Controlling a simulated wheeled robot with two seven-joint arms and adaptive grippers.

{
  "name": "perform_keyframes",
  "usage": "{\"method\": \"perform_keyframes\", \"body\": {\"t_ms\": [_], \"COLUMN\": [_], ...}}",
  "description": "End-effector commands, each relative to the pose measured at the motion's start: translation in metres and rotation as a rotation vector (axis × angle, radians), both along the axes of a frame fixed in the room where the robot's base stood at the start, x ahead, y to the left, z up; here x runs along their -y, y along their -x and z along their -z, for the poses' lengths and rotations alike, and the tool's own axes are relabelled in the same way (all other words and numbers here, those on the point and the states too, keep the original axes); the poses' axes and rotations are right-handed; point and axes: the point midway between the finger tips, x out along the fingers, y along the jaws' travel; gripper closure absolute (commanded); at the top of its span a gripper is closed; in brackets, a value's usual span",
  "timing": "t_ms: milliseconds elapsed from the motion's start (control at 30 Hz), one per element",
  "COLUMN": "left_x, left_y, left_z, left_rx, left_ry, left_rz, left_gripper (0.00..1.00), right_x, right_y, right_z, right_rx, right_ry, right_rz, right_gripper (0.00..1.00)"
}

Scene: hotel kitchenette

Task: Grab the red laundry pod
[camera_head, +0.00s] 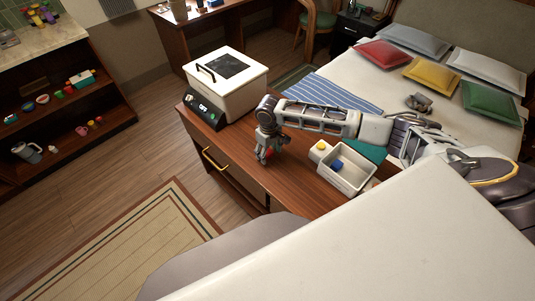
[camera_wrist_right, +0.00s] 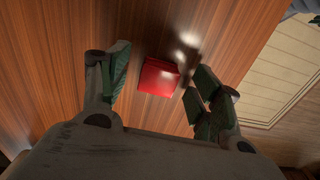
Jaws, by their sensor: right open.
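The red laundry pod (camera_wrist_right: 158,77) is a small glossy red block lying on the brown wooden top. In the right wrist view it sits between the two spread fingers of my right gripper (camera_wrist_right: 162,62), which is open and empty. The pod looks a little closer to the right finger, with no clear contact. In the head view my right gripper (camera_head: 267,156) points down over the cabinet top, and a bit of red shows beside its fingers. Most of the pod is hidden there. My left gripper is not in view.
A white washer-like box (camera_head: 225,90) with a dark control panel stands on the cabinet (camera_head: 290,185) left of the gripper. A white bin (camera_head: 346,183) with a blue item inside and a yellow item (camera_head: 321,145) beside it are to the right. The cabinet's front edge is close.

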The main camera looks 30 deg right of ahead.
Motion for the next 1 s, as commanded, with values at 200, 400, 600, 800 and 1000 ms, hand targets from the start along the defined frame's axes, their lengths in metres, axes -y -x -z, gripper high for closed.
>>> {"method": "perform_keyframes", "body": {"t_ms": [200, 400, 600, 800, 1000], "left_x": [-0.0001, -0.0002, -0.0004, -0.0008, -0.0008], "left_y": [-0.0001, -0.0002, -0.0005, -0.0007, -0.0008], "left_z": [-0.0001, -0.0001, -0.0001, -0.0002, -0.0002], "left_rx": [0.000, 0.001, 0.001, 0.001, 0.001], "left_ry": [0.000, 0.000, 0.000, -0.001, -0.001], "left_rz": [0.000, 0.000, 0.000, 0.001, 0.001], "left_gripper": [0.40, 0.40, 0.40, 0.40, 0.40], "right_x": [0.0001, 0.0002, 0.0002, 0.0003, 0.0003], "right_y": [0.0001, 0.0000, 0.0000, 0.0000, -0.0001], "right_z": [0.0028, 0.0026, 0.0024, 0.0024, 0.0023], "right_rx": [0.000, 0.000, 0.000, 0.000, 0.000], "right_ry": [0.000, 0.001, 0.001, 0.001, 0.001], "right_rz": [0.000, 0.000, 0.000, 0.000, 0.000], "right_gripper": [0.36, 0.36, 0.49, 0.74, 0.76]}}
